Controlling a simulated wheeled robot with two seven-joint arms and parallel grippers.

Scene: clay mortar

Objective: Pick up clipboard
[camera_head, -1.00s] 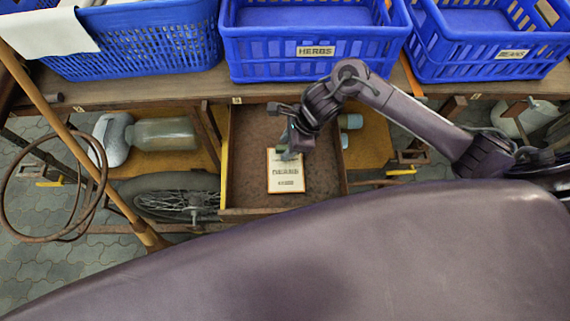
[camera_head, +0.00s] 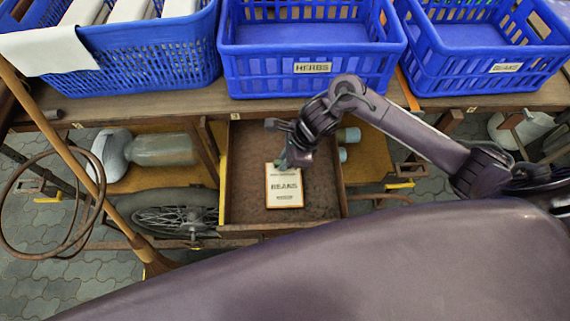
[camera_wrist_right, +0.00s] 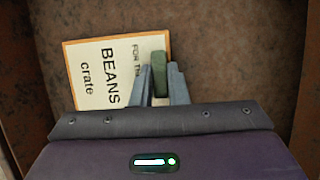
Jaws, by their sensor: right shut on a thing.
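The clipboard (camera_head: 284,189) shows in the head view as a small board with a white sheet and an orange-brown edge, over the open drawer (camera_head: 240,187). Its sheet reads "BEANS"; in the right wrist view the clipboard (camera_wrist_right: 88,78) reads "FOR THE BEANS crate". My right gripper (camera_head: 284,163) is at its top edge. In the right wrist view the right gripper's fingers (camera_wrist_right: 160,82) are shut on the clipboard's green clip (camera_wrist_right: 159,66). I cannot tell whether the board is clear of the drawer floor. My left gripper is not in view.
Blue crates stand on the bench above: one labelled HERBS (camera_head: 313,68), one labelled BEANS (camera_head: 507,68), and one with white items (camera_head: 140,60) at left. A broom (camera_head: 100,195) leans at left. A spoked wheel (camera_head: 175,219) lies beside the drawer.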

